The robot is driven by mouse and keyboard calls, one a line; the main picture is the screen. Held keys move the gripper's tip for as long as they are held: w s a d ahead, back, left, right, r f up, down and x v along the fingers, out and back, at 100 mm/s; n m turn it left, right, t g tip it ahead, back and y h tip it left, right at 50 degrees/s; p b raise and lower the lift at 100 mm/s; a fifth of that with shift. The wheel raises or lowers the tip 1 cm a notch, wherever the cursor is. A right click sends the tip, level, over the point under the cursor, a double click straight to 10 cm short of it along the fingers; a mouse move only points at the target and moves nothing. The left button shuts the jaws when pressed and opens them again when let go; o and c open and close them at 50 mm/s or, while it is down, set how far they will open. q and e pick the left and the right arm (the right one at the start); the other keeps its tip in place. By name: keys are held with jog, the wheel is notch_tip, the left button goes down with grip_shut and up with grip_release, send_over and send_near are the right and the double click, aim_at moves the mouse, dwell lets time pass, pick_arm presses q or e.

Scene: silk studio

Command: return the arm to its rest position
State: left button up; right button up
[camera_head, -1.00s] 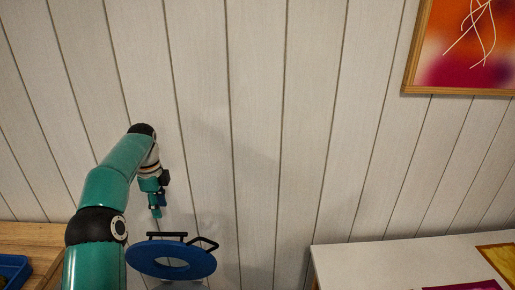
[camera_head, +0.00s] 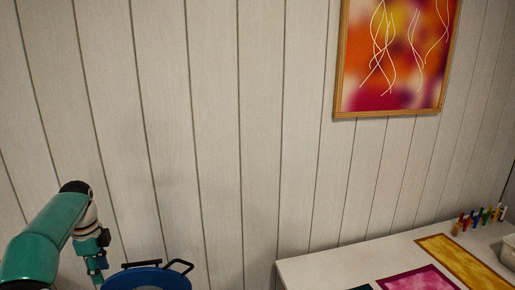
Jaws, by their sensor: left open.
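My left arm comes in at the lower left, bent at a dark elbow, with its wrist hanging down. My left gripper (camera_head: 100,264) is at the lower end of this wrist, small in the picture and partly hard to make out. It is open, and I see nothing held in it. It hangs in front of the pale plank wall (camera_head: 215,150), well to the left of the white table (camera_head: 320,268). My right gripper is out of the picture.
On the white table lie a pink silk piece (camera_head: 418,280) and a long yellow one (camera_head: 465,262). Several small coloured bottles (camera_head: 480,218) stand at its back right, near a pale bowl (camera_head: 509,248). A framed picture (camera_head: 395,60) hangs on the wall. The wall's middle is bare.

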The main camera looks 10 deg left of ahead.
pick_arm(q)
jog(key=s+d+f+m+g+h, duration=0.1)
jog(key=s+d+f+g, duration=0.15)
jog(key=d+f, duration=0.95)
jog(key=s+d+f+m+g+h, duration=0.1)
jog(key=s+d+f+h, duration=0.15)
jog(key=d+f, duration=1)
jog(key=s+d+f+n+t, duration=0.2)
jog(key=s+d+f+n, duration=0.1)
jog(key=s+d+n, duration=0.4)
jog(key=s+d+f+n+t, duration=0.2)
jog(key=s+d+f+n, duration=0.2)
jog(key=s+d+n, duration=0.4)
jog(key=shift+s+d+n, duration=0.25)
jog(key=shift+s+n, duration=0.65)
jog(key=shift+n, duration=0.1)
